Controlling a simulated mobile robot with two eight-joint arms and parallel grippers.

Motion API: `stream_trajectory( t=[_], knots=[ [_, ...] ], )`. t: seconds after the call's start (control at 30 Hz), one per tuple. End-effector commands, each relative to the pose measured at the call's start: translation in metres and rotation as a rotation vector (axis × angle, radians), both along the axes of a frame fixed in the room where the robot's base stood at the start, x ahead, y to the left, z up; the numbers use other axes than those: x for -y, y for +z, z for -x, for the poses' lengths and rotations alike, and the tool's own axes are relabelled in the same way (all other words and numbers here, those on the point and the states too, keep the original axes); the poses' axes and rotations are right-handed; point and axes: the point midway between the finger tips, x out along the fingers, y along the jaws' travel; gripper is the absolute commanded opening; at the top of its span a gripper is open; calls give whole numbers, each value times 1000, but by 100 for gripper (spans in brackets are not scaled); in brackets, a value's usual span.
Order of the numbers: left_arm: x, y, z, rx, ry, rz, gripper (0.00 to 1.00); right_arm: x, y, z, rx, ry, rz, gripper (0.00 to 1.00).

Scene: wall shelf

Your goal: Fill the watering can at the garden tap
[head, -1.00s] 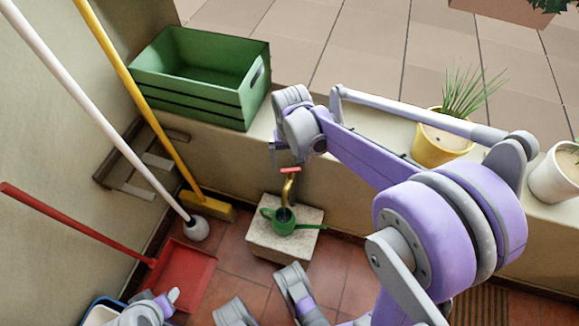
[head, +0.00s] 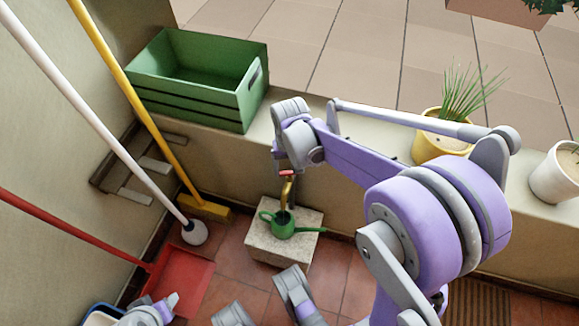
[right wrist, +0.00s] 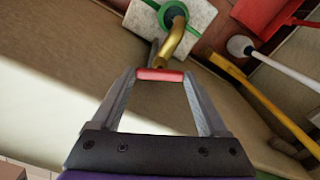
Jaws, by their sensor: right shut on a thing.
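The green watering can (head: 283,229) stands upright on a pale stone block (head: 262,247), with its opening under the brass garden tap (head: 287,194). In the right wrist view the can (right wrist: 173,15) shows beyond the spout. The tap's red handle (right wrist: 160,75) lies between the fingertips of my right gripper (right wrist: 160,78), which is shut on it. In the head view this gripper (head: 285,168) is above the tap. I cannot see clearly whether water is running. My left gripper (head: 170,301) shows at the bottom left, small and partly cut off; its jaws are unclear.

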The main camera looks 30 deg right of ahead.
Motion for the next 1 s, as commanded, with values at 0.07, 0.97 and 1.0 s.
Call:
stream_trajectory(
  t=[0.07,0.97,1.0],
  knots=[
    [0,0,0,0,0,0,50,0,0,0,0,-1,0,22],
    [0,18,3,3,0,0,50,0,0,0,0,-460,0,83],
    [0,18,3,3,0,0,50,0,0,0,0,-459,0,90]
  ],
)
